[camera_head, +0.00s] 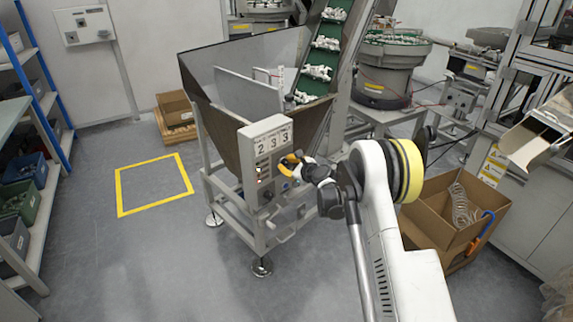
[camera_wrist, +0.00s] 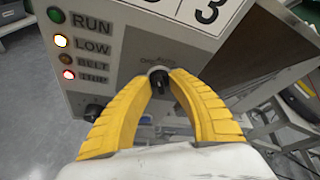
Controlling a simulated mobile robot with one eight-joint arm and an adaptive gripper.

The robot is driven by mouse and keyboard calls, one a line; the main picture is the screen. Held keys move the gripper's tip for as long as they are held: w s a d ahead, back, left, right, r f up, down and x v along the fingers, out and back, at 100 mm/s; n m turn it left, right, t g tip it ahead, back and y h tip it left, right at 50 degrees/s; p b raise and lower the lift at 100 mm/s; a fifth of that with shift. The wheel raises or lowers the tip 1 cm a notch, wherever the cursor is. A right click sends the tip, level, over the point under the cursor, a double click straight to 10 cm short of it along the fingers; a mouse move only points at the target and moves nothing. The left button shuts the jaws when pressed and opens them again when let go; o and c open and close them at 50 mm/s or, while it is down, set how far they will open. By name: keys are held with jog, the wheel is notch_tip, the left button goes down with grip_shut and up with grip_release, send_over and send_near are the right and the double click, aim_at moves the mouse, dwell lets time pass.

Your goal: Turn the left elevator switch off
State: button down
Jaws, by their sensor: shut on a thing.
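The control panel (camera_head: 253,150) is a grey box on the front of the hopper, with the digits 2 3 3 on top. In the wrist view, a black rotary switch (camera_wrist: 158,84) on a pale round base sticks out of the panel face (camera_wrist: 128,42). My gripper (camera_wrist: 164,78) has yellow fingers, shut on this switch with one fingertip on each side. In the head view, my gripper (camera_head: 287,165) is against the panel's right part and hides the switch. The small label above the switch is not clearly legible, and its exact setting is hard to tell.
Lamps beside the switch are marked RUN, LOW, BELT and a blurred word; LOW (camera_wrist: 61,41) glows yellow-white and the lowest lamp (camera_wrist: 68,75) red. A second black knob (camera_wrist: 93,112) sits lower. A cardboard box (camera_head: 440,222) stands right of the hopper (camera_head: 222,122).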

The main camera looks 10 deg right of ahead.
jog(key=shift+n+t+h, duration=0.4)
jog(key=shift+n, duration=0.5)
jog(key=c, duration=1.2)
grip_release()
jog(key=shift+o, duration=0.2)
jog(key=v, duration=1.2)
jog(key=shift+f, duration=0.1)
